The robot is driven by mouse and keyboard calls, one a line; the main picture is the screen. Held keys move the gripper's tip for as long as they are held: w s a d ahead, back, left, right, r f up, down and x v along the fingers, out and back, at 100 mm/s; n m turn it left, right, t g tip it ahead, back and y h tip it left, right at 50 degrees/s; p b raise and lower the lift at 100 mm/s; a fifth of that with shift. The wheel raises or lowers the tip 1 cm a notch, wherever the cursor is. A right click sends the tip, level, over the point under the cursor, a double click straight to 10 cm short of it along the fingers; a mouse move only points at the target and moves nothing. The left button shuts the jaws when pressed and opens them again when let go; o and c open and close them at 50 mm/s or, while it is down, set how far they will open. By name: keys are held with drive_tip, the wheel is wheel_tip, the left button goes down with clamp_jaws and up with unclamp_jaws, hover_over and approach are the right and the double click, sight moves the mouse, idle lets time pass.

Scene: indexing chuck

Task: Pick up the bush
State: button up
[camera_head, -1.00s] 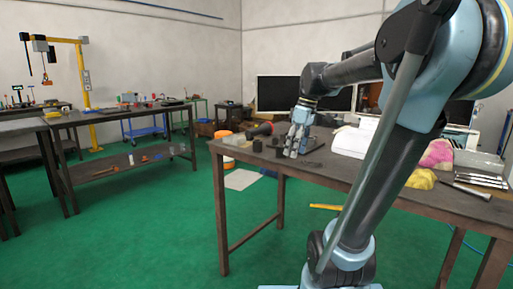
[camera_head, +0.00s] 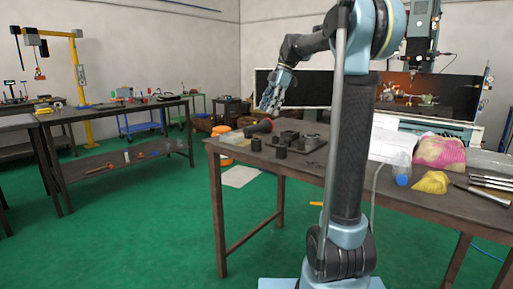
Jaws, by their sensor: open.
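Two small dark cylinders stand on the brown table (camera_head: 330,179) near its front left edge: one (camera_head: 257,145) at left, the other (camera_head: 281,152) just right of it. Either could be the bush; I cannot tell which from their shape. My gripper (camera_head: 268,106) is open and empty, pointing down in the air above the table's left end. It is well above the cylinders and touches nothing.
Dark blocks (camera_head: 311,142) sit right of the cylinders. White cloth, a yellow rag (camera_head: 430,183) and metal bars (camera_head: 490,183) occupy the right side.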

approach(256, 144)
wheel_tip(256, 144, down, 2)
drive_tip(key=w+a, duration=0.1)
drive_tip(key=shift+w+x, duration=0.2)
drive_tip(key=shift+x, duration=1.5)
drive_tip(key=shift+w+x, duration=0.2)
drive_tip(key=shift+x, duration=1.55)
clamp_jaws()
